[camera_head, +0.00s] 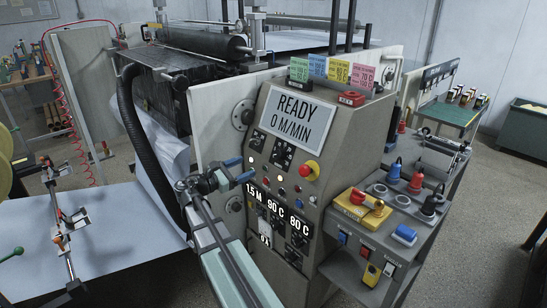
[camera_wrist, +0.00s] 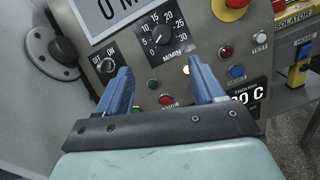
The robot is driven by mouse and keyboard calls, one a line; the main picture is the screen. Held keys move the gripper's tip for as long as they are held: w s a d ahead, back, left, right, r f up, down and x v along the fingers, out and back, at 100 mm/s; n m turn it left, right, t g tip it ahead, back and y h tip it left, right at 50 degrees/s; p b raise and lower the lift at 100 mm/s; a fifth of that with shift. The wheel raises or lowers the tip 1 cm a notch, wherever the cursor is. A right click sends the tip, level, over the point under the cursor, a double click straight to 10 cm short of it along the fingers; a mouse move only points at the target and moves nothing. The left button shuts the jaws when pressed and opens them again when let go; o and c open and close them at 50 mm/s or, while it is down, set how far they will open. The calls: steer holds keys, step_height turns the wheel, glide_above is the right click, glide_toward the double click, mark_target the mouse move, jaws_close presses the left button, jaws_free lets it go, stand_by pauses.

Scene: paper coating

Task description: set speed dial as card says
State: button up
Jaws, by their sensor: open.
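The speed dial (camera_wrist: 164,38) is a black knob on a black plate marked 0 to 30 M/MIN. Its pointer seems to lie at the low end, near 0. The dial also shows on the console in the head view (camera_head: 283,154). The display (camera_head: 296,117) reads READY 0 M/MIN. Coloured cards, green (camera_head: 299,69), blue (camera_head: 317,65), yellow (camera_head: 340,69) and pink (camera_head: 362,75), stand on the console top; their small print is only partly legible. My gripper (camera_wrist: 161,76) is open and empty, its blue fingers in front of the panel below the dial. It also shows in the head view (camera_head: 240,169).
An ON/OFF switch (camera_wrist: 104,64) lies left of the dial. A red emergency button (camera_head: 308,171) sits to its right, with several small buttons and lamps below. Lower down are readouts of 1.5 M, 90 C and 80 C. A grey side shelf (camera_head: 345,262) holds connectors.

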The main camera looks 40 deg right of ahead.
mark_target(277, 155)
steer(key=d+n, duration=0.1)
steer(key=d, duration=0.8)
steer(key=s+d+n, duration=0.1)
steer(key=d, duration=0.3)
steer(key=shift+d+n, duration=0.3)
steer(key=shift+d, duration=0.05)
steer(key=shift+c, duration=0.3)
steer(key=shift+s, duration=0.1)
steer(key=c, duration=1)
